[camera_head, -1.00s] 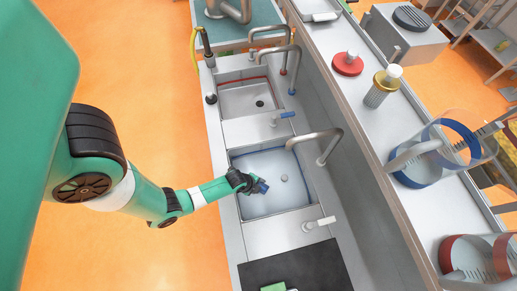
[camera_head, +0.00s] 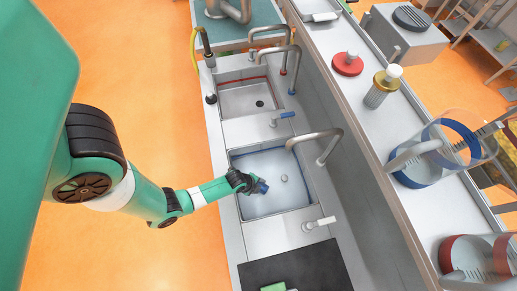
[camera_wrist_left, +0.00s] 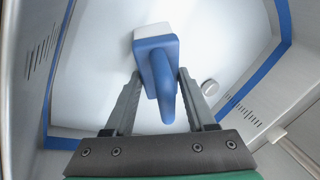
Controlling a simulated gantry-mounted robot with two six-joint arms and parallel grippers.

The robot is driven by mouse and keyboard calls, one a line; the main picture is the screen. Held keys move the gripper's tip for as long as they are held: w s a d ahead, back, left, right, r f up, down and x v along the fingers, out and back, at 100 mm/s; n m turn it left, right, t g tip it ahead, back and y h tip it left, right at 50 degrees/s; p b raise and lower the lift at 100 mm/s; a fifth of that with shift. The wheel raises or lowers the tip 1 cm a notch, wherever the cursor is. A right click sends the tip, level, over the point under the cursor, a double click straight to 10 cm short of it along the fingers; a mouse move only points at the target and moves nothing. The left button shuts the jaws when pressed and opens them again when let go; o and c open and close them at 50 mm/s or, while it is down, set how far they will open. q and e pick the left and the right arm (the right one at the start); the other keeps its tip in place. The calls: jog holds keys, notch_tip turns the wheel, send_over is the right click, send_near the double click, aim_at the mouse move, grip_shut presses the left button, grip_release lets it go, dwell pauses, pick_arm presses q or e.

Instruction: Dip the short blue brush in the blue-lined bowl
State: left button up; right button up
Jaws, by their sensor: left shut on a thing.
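The blue-lined bowl (camera_head: 290,201) is the nearer sink basin, with a pale inside and a blue line around its rim. In the left wrist view its pale floor (camera_wrist_left: 92,62) fills most of the picture. My left gripper (camera_head: 252,185) is over the left part of this bowl. It is shut on the short blue brush (camera_head: 262,187). In the left wrist view the brush (camera_wrist_left: 158,62) sits between the two fingers, its blue handle toward me and its white end facing the bowl. I cannot tell whether the white end touches the bowl. My right gripper is not in view.
A red-lined basin (camera_head: 240,100) lies behind. A curved faucet (camera_head: 318,136) reaches over the blue-lined bowl from the right. A white-handled tap (camera_head: 320,223) and a dark mat (camera_head: 300,268) are nearer. The right shelf holds a red-lidded item (camera_head: 348,64) and clear containers (camera_head: 437,150).

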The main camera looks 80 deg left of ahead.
pick_arm(q)
notch_tip(320, 180, up, 16)
jog(key=p, duration=1.5)
jog(key=shift+f, duration=0.2)
notch_tip(320, 180, up, 4)
jog(key=shift+f+p, duration=0.1)
jog(key=shift+p, duration=0.7)
